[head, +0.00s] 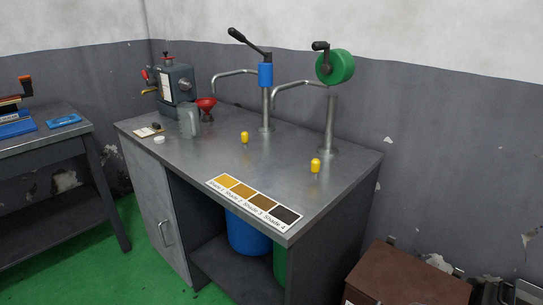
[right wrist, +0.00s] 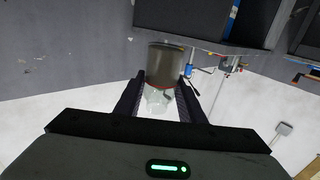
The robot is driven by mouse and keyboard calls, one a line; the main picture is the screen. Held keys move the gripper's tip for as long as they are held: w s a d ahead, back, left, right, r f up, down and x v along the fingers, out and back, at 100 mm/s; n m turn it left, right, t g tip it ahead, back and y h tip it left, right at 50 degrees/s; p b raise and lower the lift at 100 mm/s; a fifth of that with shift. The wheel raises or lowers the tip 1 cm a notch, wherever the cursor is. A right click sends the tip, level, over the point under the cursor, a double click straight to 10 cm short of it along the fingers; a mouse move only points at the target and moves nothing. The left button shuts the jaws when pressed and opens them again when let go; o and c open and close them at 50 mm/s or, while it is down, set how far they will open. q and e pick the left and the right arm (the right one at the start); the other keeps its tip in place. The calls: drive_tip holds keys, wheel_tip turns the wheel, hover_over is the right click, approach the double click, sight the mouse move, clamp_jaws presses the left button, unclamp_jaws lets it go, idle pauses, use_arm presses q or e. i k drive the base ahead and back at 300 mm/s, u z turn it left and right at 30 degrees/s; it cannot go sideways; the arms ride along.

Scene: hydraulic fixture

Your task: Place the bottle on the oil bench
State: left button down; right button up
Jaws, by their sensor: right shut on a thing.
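The oil bench (head: 210,155) is a grey metal-topped cabinet that fills the middle of the head view. In the right wrist view my right gripper (right wrist: 164,88) is shut on a bottle (right wrist: 165,62). The bottle has a dark olive-brown part beyond the fingertips, a thin red line, and a clear part between the fingers. The bottle is not in the head view, and neither of my grippers shows there. In the tilted right wrist view the bench's pumps (right wrist: 189,70) appear small, beyond the bottle and to its right.
The bench's centre left is clear. A brown box (head: 410,274) stands at right.

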sight(179, 149)
drive_tip(key=u, duration=1.9)
drive_tip(key=i, duration=3.2)
drive_tip(key=z, duration=2.95)
